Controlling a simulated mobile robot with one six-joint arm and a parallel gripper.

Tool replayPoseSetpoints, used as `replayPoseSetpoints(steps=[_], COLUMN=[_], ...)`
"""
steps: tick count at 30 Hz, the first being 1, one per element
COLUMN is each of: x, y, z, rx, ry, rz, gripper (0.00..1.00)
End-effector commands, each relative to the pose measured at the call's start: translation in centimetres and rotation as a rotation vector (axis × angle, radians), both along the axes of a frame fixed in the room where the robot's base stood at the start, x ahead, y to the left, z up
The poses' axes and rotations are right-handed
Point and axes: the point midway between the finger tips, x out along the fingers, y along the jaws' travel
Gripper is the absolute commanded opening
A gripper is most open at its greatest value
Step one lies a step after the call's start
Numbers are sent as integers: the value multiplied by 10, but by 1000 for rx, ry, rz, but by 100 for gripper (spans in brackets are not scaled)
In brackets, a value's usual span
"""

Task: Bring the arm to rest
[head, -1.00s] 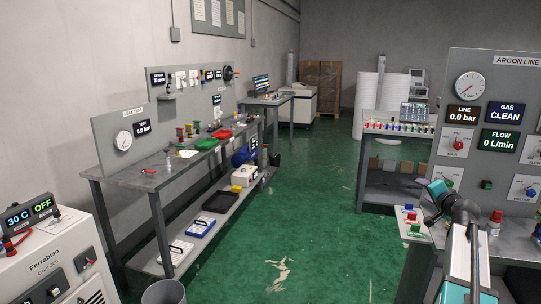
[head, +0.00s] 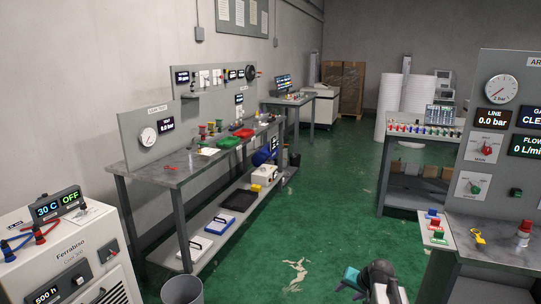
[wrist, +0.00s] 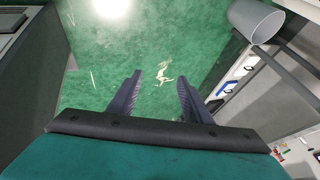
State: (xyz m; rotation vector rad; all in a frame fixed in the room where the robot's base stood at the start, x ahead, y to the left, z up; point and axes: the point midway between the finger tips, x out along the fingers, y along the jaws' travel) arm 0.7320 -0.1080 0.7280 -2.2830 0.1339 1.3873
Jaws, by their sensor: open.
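My arm (head: 382,283) shows at the bottom of the head view, low over the green floor and left of the argon bench. My gripper (head: 350,284) is at its left side, partly cut off by the lower edge. In the wrist view my gripper (wrist: 160,79) has its two dark fingers apart, with only bare floor between and beyond them. Nothing is held.
The argon bench (head: 490,258) stands close on the right, with a yellow key-like tag (head: 478,237) on it. The long leak-test bench (head: 175,172) runs behind. The green floor between is clear.

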Motion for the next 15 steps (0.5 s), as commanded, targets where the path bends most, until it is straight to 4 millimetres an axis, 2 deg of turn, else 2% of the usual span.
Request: replayPoseSetpoints(steps=[1,6,10,15], x=[-17,-71,-108,-146], y=[19,62,83,100], z=[-17,-64,-89,-111], rx=[-20,-97,-153,-215], ry=[47,198,296,391], rz=[43,174,259,341], gripper=[45,45,45,45])
